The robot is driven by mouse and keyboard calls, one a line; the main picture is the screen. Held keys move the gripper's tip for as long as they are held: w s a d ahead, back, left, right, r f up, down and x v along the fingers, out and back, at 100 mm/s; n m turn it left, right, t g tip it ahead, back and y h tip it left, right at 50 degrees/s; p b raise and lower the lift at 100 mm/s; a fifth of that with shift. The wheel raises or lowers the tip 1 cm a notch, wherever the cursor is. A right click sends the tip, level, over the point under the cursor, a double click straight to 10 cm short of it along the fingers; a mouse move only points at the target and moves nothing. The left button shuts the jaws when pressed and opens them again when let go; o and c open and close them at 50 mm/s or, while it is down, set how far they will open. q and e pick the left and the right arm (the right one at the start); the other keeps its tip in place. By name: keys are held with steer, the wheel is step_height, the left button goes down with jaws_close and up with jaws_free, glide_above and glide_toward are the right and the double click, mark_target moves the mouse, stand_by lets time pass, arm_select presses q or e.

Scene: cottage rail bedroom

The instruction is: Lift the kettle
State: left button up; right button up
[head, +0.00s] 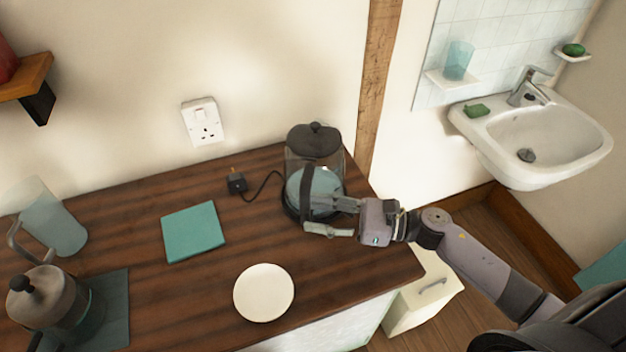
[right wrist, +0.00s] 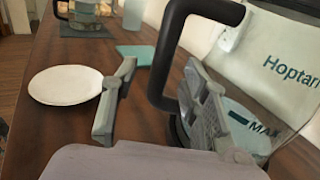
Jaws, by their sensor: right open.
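The kettle (head: 314,178) has a clear glass body, a black lid (head: 314,137) and a black handle (right wrist: 195,12). It stands upright on its dark base near the back right of the wooden counter, with water inside. Its body, marked "MAX", fills the right of the right wrist view (right wrist: 280,75). My right gripper (head: 317,214) is at the kettle's handle side. In the right wrist view its fingers (right wrist: 160,72) are apart, with the upright part of the handle between them; a gap shows beside the left finger. My left gripper is not in view.
A black plug (head: 237,182) with cable lies left of the kettle. A wooden post (head: 377,80) stands behind right.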

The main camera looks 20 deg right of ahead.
mark_target(305, 210)
steer(key=x, duration=0.2)
steer(key=shift+w+a+r+p, duration=0.2)
steer(key=shift+w+r+p, duration=0.05)
steer(key=shift+p, duration=0.15)
steer(key=shift+w+a+f, duration=0.15)
steer(key=shift+a, duration=0.15)
steer(key=shift+c, duration=0.2)
jaws_close()
stand_by(0.5)
